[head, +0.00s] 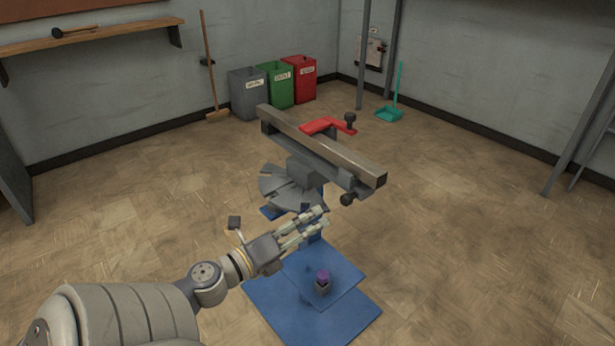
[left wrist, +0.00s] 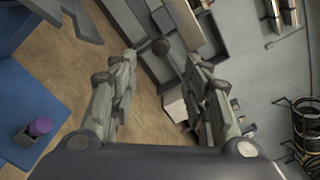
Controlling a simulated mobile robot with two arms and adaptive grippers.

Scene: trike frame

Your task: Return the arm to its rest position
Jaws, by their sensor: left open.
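My left arm reaches in from the lower left of the head view. Its gripper (head: 322,218) is open, with its fingers pointing right, and it looks empty. In the left wrist view the two fingers of the left gripper (left wrist: 163,62) stand apart with nothing between them. In the head view the gripper appears just below the vise-like stand (head: 293,172), which carries a long grey metal beam (head: 325,142) with a red clamp handle (head: 322,125). I cannot tell whether the fingers touch the stand. My right gripper is not in view.
The stand's blue base (head: 338,308) bears a small purple-topped part (head: 322,284), also seen in the left wrist view (left wrist: 40,127). Grey (head: 248,95), green (head: 277,87) and red (head: 299,80) bins, a broom (head: 208,60) and a dustpan (head: 390,114) stand by the walls. Surrounding floor is clear.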

